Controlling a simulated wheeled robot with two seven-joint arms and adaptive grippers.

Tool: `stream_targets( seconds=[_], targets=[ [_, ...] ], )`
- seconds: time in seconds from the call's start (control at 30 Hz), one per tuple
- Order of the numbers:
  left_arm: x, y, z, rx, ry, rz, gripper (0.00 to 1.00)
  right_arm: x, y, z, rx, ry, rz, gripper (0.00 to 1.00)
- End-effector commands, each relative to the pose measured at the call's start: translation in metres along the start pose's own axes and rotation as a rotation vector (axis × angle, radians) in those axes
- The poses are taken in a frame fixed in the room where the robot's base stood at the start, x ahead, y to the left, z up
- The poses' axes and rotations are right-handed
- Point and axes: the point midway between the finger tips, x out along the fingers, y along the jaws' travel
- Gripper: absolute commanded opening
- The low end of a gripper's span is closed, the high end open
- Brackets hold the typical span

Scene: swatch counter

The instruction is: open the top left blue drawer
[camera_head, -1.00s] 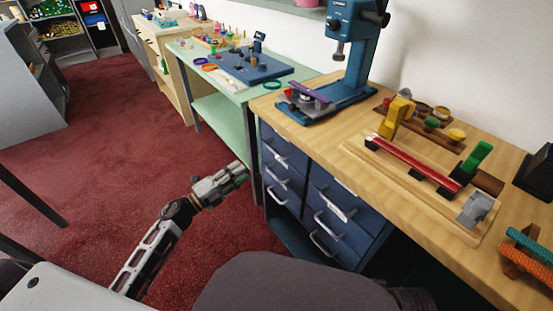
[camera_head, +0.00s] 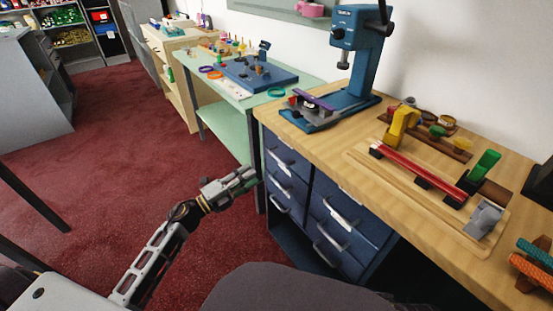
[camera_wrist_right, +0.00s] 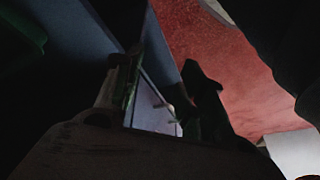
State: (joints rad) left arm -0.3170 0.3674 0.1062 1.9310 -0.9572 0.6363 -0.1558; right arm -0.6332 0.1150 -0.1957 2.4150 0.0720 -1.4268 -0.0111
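The blue drawers are set under the wooden counter in two columns. The top left drawer (camera_head: 290,155) looks shut, with a pale bar handle on its front. My left gripper (camera_head: 254,177) is just left of the left column, at about the height of its handles, and appears apart from them. Its finger gap is too small to tell. In the right wrist view, the two dark fingers of my right gripper (camera_wrist_right: 165,90) stand apart, with a pale panel showing between and beyond them. The right gripper does not show in the head view.
The wooden counter (camera_head: 350,140) carries a blue press (camera_head: 362,55), a red bar on a wooden board and small coloured parts. A green table (camera_head: 235,95) adjoins it at the left. Red carpet (camera_head: 110,150) lies open left of my left arm.

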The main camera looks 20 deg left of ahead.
Motion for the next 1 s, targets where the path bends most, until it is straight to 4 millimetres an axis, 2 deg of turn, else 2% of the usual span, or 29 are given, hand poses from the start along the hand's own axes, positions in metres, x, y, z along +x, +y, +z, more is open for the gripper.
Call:
stream_targets(
  seconds=[0.53,1.0],
  targets=[
    [0.050,0.000,0.001,0.000,-0.001,-0.001,0.31,0.017,-0.002,0.005,0.005,0.012,-0.015,0.40],
    [0.091,-0.001,0.000,0.002,0.001,-0.002,0.31,0.024,-0.004,0.001,0.007,0.046,-0.025,0.40]
  ],
)
